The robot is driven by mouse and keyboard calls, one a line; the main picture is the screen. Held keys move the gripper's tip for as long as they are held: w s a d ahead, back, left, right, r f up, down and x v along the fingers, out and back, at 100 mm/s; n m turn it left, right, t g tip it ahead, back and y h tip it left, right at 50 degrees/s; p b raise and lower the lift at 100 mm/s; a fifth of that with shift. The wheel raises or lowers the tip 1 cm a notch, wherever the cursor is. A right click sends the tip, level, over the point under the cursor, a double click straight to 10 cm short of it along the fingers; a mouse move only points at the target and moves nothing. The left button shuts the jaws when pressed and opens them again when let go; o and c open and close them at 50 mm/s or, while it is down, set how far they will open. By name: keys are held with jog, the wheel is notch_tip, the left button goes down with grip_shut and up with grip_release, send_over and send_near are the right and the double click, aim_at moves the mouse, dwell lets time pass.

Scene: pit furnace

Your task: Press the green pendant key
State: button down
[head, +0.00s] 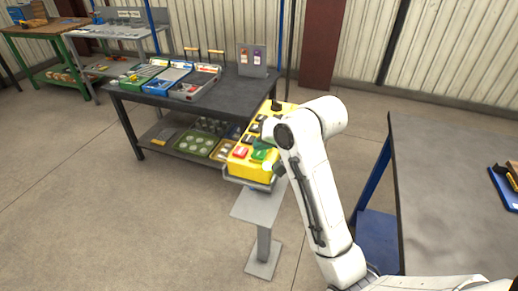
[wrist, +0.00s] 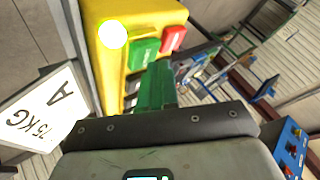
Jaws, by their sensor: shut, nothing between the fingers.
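The yellow pendant (head: 283,112) stands tilted on a grey pedestal in the head view. Its green key (head: 260,154) is beside the red key (head: 241,151) at the near end. In the wrist view the green key (wrist: 145,52) shows at the pendant's edge, left of the red key (wrist: 172,38). My gripper (wrist: 158,70) is shut and empty, its green fingers pointing at the green key and overlapping its lower edge in the picture. I cannot tell whether they touch. In the head view my arm hides part of the pendant, and the fingers are not clear.
A dark workbench (head: 235,96) with trays stands behind the pendant. A grey table (head: 450,190) is at the right. The pedestal (head: 263,215) stands on open floor. In the wrist view a white sign (wrist: 40,110) is at left and a blue box with buttons (wrist: 289,146) at right.

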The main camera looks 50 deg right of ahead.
aim_at(262, 154)
jog(key=shift+r+p, duration=0.35)
jog(key=shift+r, duration=0.05)
jog(key=shift+r, duration=0.1)
notch_tip(262, 154, up, 5)
jog(key=p, duration=0.6)
